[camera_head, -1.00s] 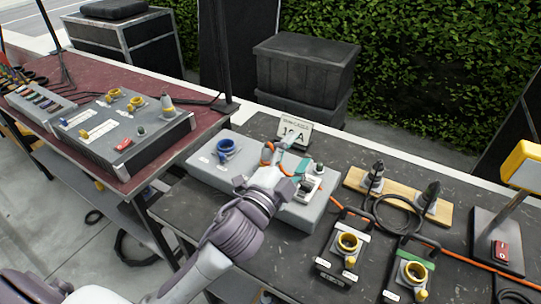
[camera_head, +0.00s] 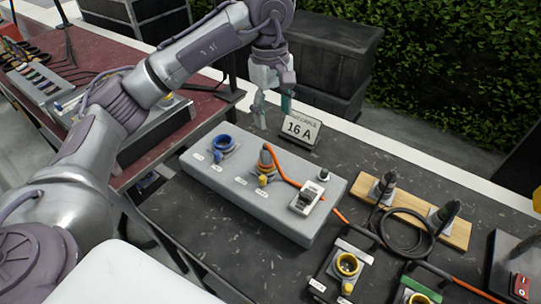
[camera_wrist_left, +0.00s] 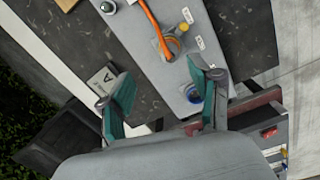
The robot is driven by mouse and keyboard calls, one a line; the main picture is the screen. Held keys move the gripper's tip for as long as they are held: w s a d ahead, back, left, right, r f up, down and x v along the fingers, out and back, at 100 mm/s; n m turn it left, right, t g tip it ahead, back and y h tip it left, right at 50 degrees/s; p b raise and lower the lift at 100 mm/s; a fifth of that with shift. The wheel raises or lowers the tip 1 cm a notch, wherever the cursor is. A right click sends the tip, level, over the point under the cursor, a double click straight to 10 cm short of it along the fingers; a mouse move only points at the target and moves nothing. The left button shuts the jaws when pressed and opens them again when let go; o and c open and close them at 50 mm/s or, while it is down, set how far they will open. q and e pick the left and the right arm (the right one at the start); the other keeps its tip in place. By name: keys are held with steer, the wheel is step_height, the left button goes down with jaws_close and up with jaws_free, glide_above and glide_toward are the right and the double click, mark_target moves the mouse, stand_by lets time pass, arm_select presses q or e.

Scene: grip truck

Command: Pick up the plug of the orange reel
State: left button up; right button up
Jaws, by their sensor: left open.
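The orange plug (camera_head: 266,158) stands at a yellow-lidded socket on the grey distribution box (camera_head: 223,180). Its orange cable (camera_head: 286,172) runs right across the box and down to the table. My left gripper (camera_head: 273,103) is open and empty, fingers pointing down, above the table's back edge beside the "16 A" sign (camera_head: 300,129). It is behind the plug and apart from it. In the left wrist view the orange plug (camera_wrist_left: 168,46) lies beyond the open teal-padded fingers of my left gripper (camera_wrist_left: 155,88). My right gripper is not in view.
A blue socket (camera_head: 222,147) and a small meter (camera_head: 306,198) are on the box. Right of it are a wooden board (camera_head: 455,230) with black plugs, a coiled black cable (camera_head: 402,236) and yellow-lidded socket units (camera_head: 347,266). Dark crates (camera_head: 325,60) stand behind the table.

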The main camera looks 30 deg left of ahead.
mark_target(266, 145)
arm_select(q)
steer(key=shift+y, duration=0.3)
steer(key=f, duration=0.2)
steer(key=a+f+p, duration=0.1)
steer(key=f, duration=0.4)
steer(key=shift+s+a+f+p, duration=0.15)
steer(key=shift+a+f+p, duration=0.1)
steer(key=shift+f+p, duration=0.45)
step_height(266, 145, down, 4)
steer(key=shift+s+a+r+p, duration=0.1)
steer(key=shift+r+p, duration=0.1)
steer(key=shift+p, duration=0.65)
steer(key=shift+f, duration=0.5)
jaws_close()
